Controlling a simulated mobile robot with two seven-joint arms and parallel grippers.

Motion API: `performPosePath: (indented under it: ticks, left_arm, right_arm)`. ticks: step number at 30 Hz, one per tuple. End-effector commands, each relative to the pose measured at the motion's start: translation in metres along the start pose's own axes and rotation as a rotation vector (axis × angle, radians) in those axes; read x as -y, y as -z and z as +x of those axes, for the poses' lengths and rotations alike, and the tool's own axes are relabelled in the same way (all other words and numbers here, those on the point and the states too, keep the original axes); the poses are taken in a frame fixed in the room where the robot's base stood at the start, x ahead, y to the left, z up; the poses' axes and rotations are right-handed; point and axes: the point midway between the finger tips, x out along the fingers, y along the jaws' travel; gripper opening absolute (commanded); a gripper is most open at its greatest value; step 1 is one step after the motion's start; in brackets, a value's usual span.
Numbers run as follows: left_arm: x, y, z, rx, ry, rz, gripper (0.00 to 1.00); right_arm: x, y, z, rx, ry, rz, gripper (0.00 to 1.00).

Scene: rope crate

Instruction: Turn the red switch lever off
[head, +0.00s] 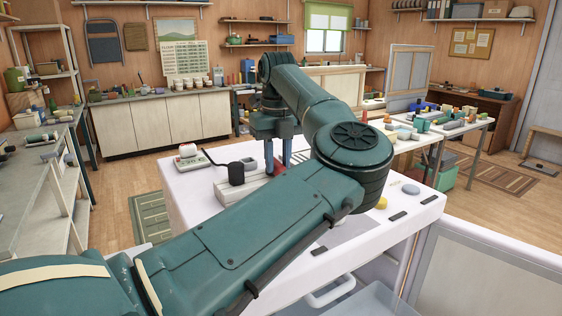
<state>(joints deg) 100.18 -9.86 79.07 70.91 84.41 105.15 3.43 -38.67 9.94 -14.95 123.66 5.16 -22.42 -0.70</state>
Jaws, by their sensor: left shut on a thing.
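My left arm reaches across a white table (186,192). Its gripper (277,163) points down over the middle of the table, with its fingers around a small red piece (279,168), which looks like the red switch lever. My forearm hides the lower part of it, so I cannot tell how the lever is tilted. A pale block (228,190) lies just left of the gripper, with a dark cylinder (237,174) on it. My right gripper is not in view.
A white device with red and green marks (188,156) sits at the table's back left. A yellow round thing (381,203) and a grey oval thing (411,189) lie on the right. My arm covers much of the table. A cluttered second table (440,132) stands behind right.

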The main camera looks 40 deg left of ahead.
Motion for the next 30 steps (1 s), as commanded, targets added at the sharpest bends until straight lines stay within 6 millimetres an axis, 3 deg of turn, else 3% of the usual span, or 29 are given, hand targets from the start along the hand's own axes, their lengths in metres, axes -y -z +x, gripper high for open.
performPosePath:
  ticks: [12,29,30]
  left_arm:
    - [-0.0073,-0.0009,0.0000,0.001,0.001,0.200,0.03]
    - [-0.0082,-0.0012,-0.0005,0.001,0.000,0.232,0.03]
    - [-0.0082,-0.0012,-0.0005,0.001,0.000,0.232,0.29]
  right_arm:
    - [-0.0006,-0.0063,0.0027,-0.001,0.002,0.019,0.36]
    - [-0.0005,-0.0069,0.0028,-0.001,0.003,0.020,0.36]
    - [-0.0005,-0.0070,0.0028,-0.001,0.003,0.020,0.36]
